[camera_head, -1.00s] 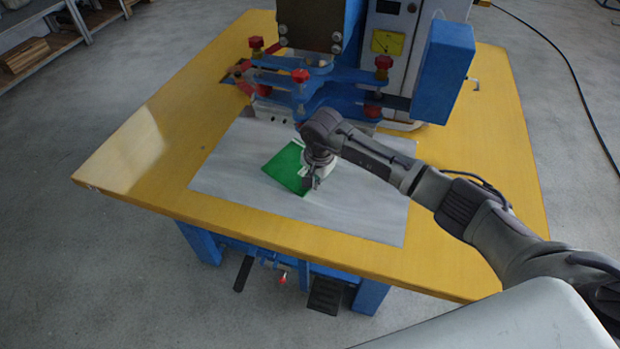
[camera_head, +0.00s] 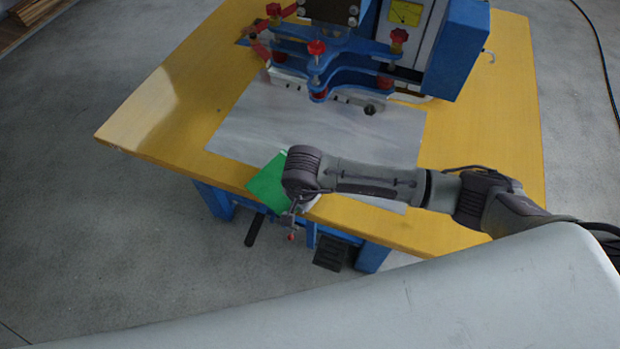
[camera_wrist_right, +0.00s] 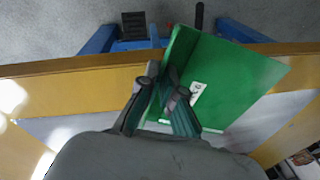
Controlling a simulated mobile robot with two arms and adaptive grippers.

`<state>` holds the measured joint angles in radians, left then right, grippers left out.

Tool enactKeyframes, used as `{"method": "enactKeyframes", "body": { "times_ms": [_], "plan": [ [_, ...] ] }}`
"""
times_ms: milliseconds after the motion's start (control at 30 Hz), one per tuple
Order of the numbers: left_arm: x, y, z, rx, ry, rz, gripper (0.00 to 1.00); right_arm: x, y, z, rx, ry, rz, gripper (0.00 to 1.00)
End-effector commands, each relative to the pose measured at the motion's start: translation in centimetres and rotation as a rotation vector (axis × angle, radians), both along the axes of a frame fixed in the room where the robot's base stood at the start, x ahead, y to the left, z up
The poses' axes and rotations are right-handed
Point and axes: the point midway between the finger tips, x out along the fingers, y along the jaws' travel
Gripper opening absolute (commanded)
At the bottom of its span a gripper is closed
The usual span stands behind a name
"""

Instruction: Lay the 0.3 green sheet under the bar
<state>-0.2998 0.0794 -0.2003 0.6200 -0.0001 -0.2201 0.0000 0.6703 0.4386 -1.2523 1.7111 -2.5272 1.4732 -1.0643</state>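The green sheet (camera_head: 268,184) hangs at the front edge of the table in the head view, partly hidden by my right wrist. It fills the middle of the right wrist view (camera_wrist_right: 225,80), with a small white label (camera_wrist_right: 197,93) whose text I cannot read surely. My right gripper (camera_head: 296,212) is shut on the sheet's edge; its fingertips (camera_wrist_right: 160,85) pinch it in the wrist view. The metal bar (camera_head: 345,97) is under the blue press arms at the back, apart from the sheet. My left gripper is not in view.
A grey mat (camera_head: 330,130) lies bare on the yellow table (camera_head: 480,150) before the bar. The blue press with red knobs (camera_head: 316,48) stands behind it. A dark foot pedal (camera_head: 331,254) is below the table's front.

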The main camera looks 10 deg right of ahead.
Motion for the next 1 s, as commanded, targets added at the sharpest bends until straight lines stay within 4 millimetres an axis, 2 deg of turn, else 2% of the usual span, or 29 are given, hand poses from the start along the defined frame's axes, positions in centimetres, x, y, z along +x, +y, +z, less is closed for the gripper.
{"method": "enactKeyframes", "body": {
  "times_ms": [200,500,700,1000],
  "plan": [
    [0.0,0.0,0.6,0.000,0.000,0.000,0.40,-4.1,2.8,0.1,0.002,0.001,0.004,0.00],
    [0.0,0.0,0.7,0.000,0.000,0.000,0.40,-8.7,5.9,0.0,0.002,0.000,0.002,0.00],
    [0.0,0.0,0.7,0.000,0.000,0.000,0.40,-10.5,7.1,0.0,0.000,0.000,0.001,0.00],
    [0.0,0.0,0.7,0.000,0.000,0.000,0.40,-11.2,7.6,0.0,0.001,-0.001,0.000,0.00]
  ]
}}
